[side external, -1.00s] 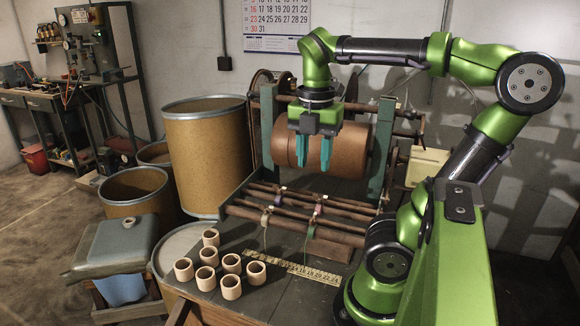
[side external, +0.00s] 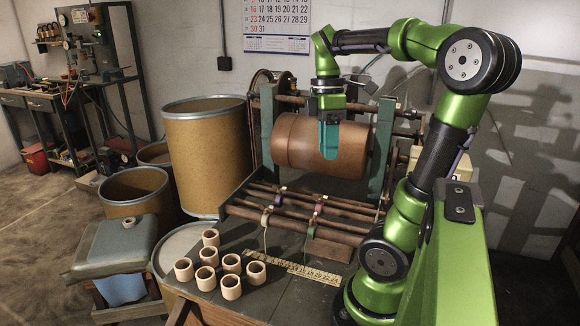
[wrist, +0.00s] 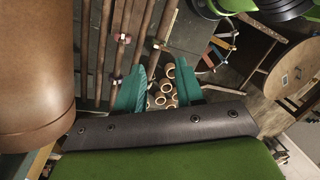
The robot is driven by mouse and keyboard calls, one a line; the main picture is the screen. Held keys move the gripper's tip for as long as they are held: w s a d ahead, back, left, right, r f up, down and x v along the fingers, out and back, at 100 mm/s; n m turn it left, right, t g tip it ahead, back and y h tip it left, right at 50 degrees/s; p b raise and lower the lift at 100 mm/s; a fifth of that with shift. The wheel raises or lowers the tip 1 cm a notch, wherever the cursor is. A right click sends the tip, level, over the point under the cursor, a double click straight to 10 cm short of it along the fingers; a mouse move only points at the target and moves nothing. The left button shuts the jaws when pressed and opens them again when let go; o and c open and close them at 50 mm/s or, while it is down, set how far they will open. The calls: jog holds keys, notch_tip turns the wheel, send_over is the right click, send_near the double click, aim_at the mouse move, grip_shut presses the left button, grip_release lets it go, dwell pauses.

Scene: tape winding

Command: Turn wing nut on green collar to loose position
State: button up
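My gripper (side external: 329,156) has teal fingers pointing down, in front of the big brown roll and above the rods, clear of the collar. In the wrist view the fingers (wrist: 160,68) stand apart with nothing between them. Small collars (wrist: 122,39) show on the rods there, left of the fingers, but I cannot tell which is green.
The brown roll (side external: 302,146) lies close behind my gripper, between green uprights (side external: 382,150). Several cardboard cores (side external: 231,287) and a yellow ruler (side external: 310,272) lie on the bench in front. Drums stand left.

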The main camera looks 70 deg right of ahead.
jog(key=d+m+y, duration=0.1)
jog(key=d+m, duration=0.1)
jog(key=m, duration=0.6)
jog(key=m+t+y, duration=0.1)
jog(key=m+y, duration=0.1)
jog(key=m, duration=1.5)
send_near(313, 217)
jog(key=x, duration=0.8)
jog(key=shift+f, duration=0.25)
jog(key=shift+c, duration=0.5)
grip_shut()
jog(key=shift+n, duration=0.3)
